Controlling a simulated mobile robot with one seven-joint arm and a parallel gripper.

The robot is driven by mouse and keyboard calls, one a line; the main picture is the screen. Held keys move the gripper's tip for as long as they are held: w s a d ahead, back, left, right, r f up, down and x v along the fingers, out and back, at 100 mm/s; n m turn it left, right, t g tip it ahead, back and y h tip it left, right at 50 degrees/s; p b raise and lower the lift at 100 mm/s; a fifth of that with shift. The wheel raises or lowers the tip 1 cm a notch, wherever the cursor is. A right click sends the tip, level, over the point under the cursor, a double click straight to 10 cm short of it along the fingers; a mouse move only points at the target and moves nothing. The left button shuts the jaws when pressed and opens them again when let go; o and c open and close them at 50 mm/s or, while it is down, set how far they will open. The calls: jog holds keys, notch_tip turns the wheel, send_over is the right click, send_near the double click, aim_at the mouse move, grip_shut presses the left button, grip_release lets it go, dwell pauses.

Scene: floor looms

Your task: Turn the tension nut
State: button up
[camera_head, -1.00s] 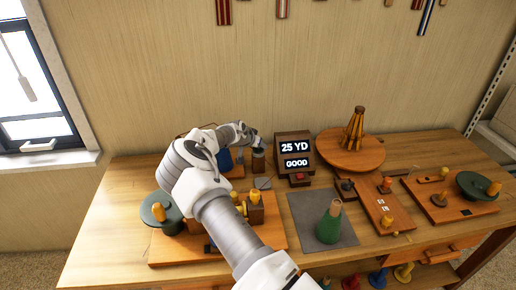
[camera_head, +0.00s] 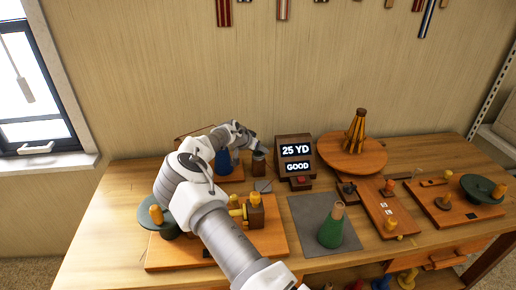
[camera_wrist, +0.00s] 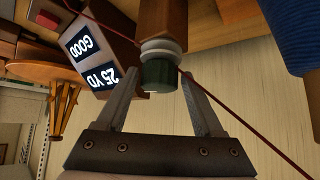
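A dark green ribbed nut (camera_wrist: 158,75) sits on pale washers at the end of a wooden post (camera_wrist: 163,25) in the wrist view. I take it for the tension nut. My gripper (camera_wrist: 157,78) is open, with one finger on each side of the nut and narrow gaps showing; contact is not clear. A thin red yarn (camera_wrist: 232,112) runs diagonally past the post and behind a finger. In the head view the post (camera_head: 258,166) stands left of the display, with my gripper at its top, too small to read.
The display box (camera_head: 296,153) reads "25 YD" and "GOOD". A blue cone (camera_head: 223,162) stands left of the post. A green cone (camera_head: 331,229) stands on a grey mat (camera_head: 306,205). A round wooden turntable (camera_head: 374,158) is at back right. Boards with yellow pegs lie nearby.

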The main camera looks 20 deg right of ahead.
jog(key=shift+o, duration=0.6)
jog(key=shift+r, duration=0.1)
jog(key=shift+a+r, duration=0.1)
jog(key=shift+r, duration=0.1)
jog(key=v, duration=1.7)
jog(key=shift+s+f, duration=0.1)
